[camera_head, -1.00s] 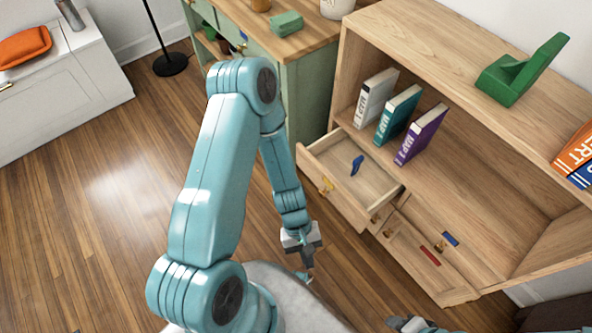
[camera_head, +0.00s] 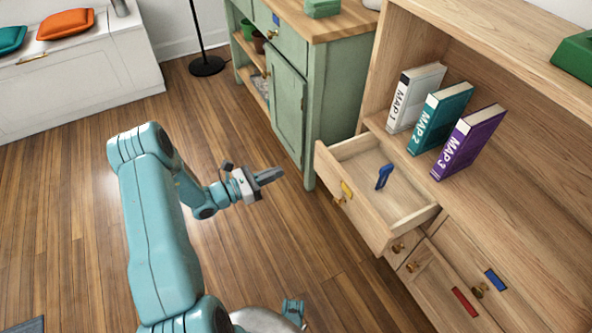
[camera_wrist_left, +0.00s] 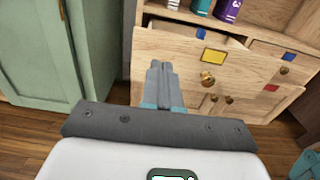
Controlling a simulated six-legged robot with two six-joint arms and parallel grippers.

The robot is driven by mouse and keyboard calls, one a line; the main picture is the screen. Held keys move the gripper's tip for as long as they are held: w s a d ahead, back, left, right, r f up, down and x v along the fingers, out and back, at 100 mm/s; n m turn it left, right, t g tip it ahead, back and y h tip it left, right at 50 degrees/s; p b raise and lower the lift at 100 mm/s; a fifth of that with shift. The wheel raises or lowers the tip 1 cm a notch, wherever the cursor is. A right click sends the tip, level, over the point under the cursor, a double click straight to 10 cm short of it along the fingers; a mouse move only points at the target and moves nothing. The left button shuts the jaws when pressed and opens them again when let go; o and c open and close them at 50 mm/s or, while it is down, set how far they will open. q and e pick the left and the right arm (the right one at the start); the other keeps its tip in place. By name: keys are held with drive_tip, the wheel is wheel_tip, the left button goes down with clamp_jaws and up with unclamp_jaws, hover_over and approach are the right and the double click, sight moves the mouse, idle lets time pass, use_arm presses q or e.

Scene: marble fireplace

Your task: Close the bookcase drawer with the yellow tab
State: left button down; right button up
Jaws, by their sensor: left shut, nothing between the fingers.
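The drawer with the yellow tab (camera_head: 347,190) is pulled out from the wooden bookcase (camera_head: 450,220), with a blue object (camera_head: 384,176) lying inside. Its front, yellow tab and brass knob also show in the left wrist view (camera_wrist_left: 213,56). My left gripper (camera_head: 268,176) is shut and empty, left of the drawer front and apart from it, pointing toward the bookcase. Its shut fingers show in the left wrist view (camera_wrist_left: 160,82), to the left of the yellow tab.
A green cabinet (camera_head: 318,100) stands just left of the drawer. Three map books (camera_head: 440,118) stand on the shelf above it. Drawers with a red tab (camera_head: 465,302) and a blue tab (camera_head: 496,280) are lower right.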

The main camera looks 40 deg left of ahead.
sight(325, 154)
use_arm(q)
drive_tip(key=b+x, duration=0.3)
drive_tip(key=x, duration=0.9)
drive_tip(key=shift+w+d+b, duration=0.25)
drive_tip(key=shift+d+b, duration=0.05)
drive_tip(key=shift+b, duration=0.05)
drive_tip(key=shift+w+d, duration=0.15)
drive_tip(key=shift+w, duration=0.25)
use_arm(e)
drive_tip(key=f, duration=0.3)
drive_tip(key=shift+w+d+f, duration=0.2)
drive_tip(key=shift+w+f, duration=0.1)
drive_tip(key=shift+f, duration=0.05)
use_arm(q)
drive_tip(key=shift+r, duration=0.1)
